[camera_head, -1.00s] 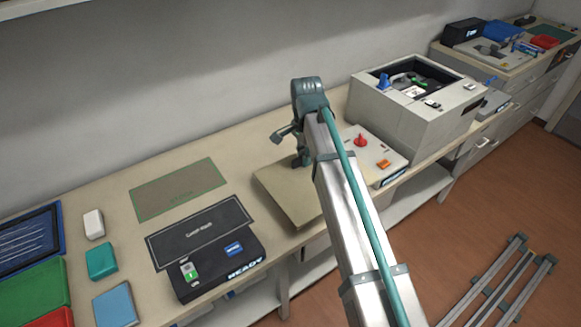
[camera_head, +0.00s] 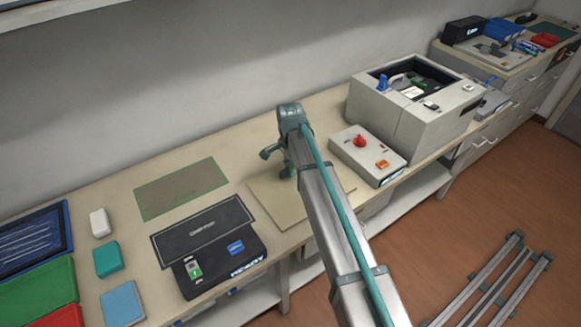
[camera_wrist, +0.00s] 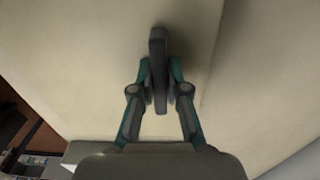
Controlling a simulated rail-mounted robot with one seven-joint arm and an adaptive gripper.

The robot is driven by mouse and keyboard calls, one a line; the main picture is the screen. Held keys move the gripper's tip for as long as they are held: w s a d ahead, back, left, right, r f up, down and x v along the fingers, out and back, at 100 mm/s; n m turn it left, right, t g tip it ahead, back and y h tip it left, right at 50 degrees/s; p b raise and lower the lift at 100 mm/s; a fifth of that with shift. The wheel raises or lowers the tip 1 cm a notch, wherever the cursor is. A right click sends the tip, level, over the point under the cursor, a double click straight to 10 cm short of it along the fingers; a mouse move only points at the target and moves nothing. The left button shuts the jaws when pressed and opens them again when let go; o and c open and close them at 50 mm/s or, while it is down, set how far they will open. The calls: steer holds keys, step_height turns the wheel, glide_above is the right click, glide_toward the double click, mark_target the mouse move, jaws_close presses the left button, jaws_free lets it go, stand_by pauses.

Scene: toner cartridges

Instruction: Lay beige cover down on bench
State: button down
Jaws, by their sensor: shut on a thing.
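The beige cover (camera_head: 267,203) is a flat, pale panel, level or nearly so, low over the beige bench (camera_head: 248,137) or resting on it. I cannot tell whether it fully touches the bench. It lies between the black READY box and the control box. My gripper (camera_head: 288,168) is above its far part, pointing down. In the wrist view my gripper (camera_wrist: 159,88) is shut on a dark upright handle (camera_wrist: 157,45) on the cover (camera_wrist: 95,60). Part of the cover is hidden behind my arm in the head view.
The control box (camera_head: 345,147) with a red knob and the open printer (camera_head: 425,120) stand right of the cover. The black READY box (camera_head: 215,258) and a dark mat (camera_head: 200,228) are left. A green-edged area (camera_head: 180,188) behind them is empty. The bench's front edge is close.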

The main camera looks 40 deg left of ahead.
steer(key=c, duration=1.2)
jaws_free()
step_height(320, 180, up, 12)
steer(key=b, duration=0.3)
steer(key=shift+a+r, duration=0.1)
